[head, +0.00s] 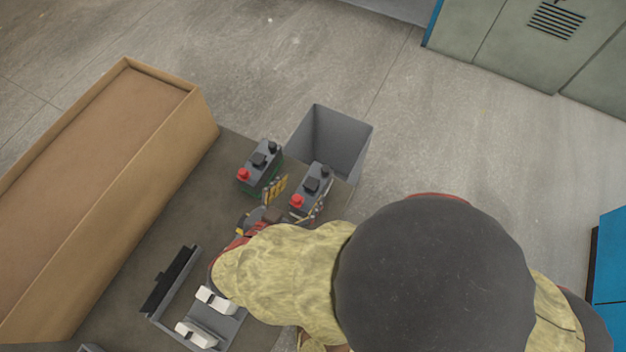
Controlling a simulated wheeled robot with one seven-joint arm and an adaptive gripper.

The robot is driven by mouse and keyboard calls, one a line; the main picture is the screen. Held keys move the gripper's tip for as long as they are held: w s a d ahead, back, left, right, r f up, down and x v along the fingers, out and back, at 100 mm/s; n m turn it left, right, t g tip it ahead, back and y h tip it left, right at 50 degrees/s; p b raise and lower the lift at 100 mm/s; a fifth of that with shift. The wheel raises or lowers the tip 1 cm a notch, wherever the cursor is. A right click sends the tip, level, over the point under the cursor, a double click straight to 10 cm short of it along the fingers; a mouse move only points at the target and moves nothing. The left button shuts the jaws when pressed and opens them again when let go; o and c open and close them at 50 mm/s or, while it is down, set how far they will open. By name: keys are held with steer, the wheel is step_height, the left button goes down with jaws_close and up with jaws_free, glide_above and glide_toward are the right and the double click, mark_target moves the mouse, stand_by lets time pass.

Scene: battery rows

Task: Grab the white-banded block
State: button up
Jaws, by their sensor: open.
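Two dark grey battery-like blocks, each with a red and a black terminal on top, stand on the table. The left block (261,165) shows a green band low on its side. The right block (313,186) shows a thin pale strip low on its right side, partly hidden; I cannot clearly tell that it is a white band. My gripper (296,200) is open at the near end of the right block, one finger in the gap between the blocks and the other by its right side. Contact cannot be told. My arm hides the table's near right part.
A grey open bin (345,140) stands just behind the right block. A long cardboard box (150,190) fills the left side. A grey tray (215,322) with white pieces and a black piece (170,279) lie at the front. Grey cabinets (530,45) stand across the floor.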

mark_target(304, 201)
step_height(304, 201, down, 7)
steer(key=b, duration=0.3)
steer(key=shift+w+f, duration=0.2)
steer(key=shift+f, duration=0.1)
steer(key=shift+w+d+f+b, duration=0.15)
steer(key=shift+w+d+b, duration=0.2)
steer(key=shift+w, duration=0.1)
steer(key=b+x, duration=0.2)
steer(key=x, duration=0.3)
steer(key=shift+w+f+b, duration=0.15)
steer(key=shift+w+b, duration=0.15)
steer(key=shift+w, duration=0.05)
steer(key=shift+c, duration=0.4)
jaws_close()
